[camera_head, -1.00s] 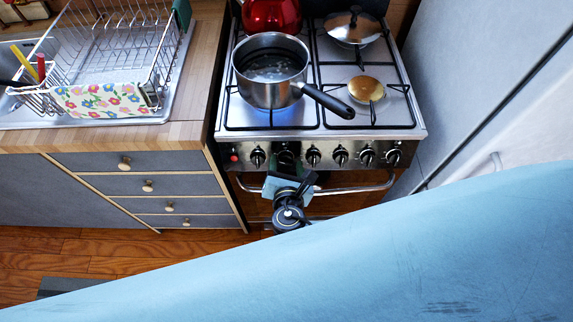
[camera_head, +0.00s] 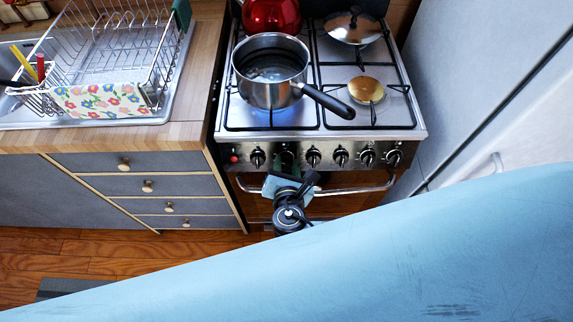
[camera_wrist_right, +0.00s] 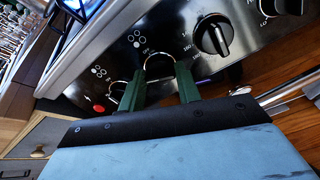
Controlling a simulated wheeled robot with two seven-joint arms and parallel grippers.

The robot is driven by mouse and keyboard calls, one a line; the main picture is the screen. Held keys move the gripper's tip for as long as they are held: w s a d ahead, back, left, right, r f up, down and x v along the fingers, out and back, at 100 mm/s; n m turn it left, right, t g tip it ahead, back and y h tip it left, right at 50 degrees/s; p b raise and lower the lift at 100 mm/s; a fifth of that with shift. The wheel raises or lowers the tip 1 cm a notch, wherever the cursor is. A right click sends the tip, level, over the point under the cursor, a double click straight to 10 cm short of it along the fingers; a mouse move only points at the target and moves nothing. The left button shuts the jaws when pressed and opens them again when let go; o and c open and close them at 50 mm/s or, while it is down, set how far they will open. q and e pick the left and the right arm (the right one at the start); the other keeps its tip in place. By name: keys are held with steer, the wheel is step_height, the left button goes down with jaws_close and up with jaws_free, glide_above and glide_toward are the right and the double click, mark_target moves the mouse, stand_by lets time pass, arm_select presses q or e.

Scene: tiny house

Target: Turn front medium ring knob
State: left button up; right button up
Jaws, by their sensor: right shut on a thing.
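The stove's front panel carries a row of black knobs. My left gripper is not in view.
An oven handle bar (camera_head: 350,190) runs just below the knobs. The pot's black handle (camera_head: 328,101) points to the front right.

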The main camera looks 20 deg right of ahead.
steer(key=m+b, duration=0.1)
steer(key=m, duration=0.1)
steer(key=m+b, duration=0.1)
steer(key=m, duration=0.2)
steer(key=shift+d+f+b, duration=0.1)
steer(key=shift+f+b, duration=0.1)
steer(key=shift+b, duration=0.1)
steer(key=m+b, duration=0.3)
steer(key=m, duration=0.1)
steer(key=shift+m, duration=0.4)
steer(key=shift+f+m, duration=0.1)
steer(key=shift+m, duration=0.3)
steer(key=shift+s+m+t+b, duration=0.1)
steer(key=shift+m+t+b, duration=0.2)
steer(key=shift+m+b, duration=0.85)
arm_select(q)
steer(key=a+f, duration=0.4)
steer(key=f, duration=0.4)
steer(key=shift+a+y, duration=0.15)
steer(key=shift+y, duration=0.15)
arm_select(e)
steer(key=shift+m, duration=0.25)
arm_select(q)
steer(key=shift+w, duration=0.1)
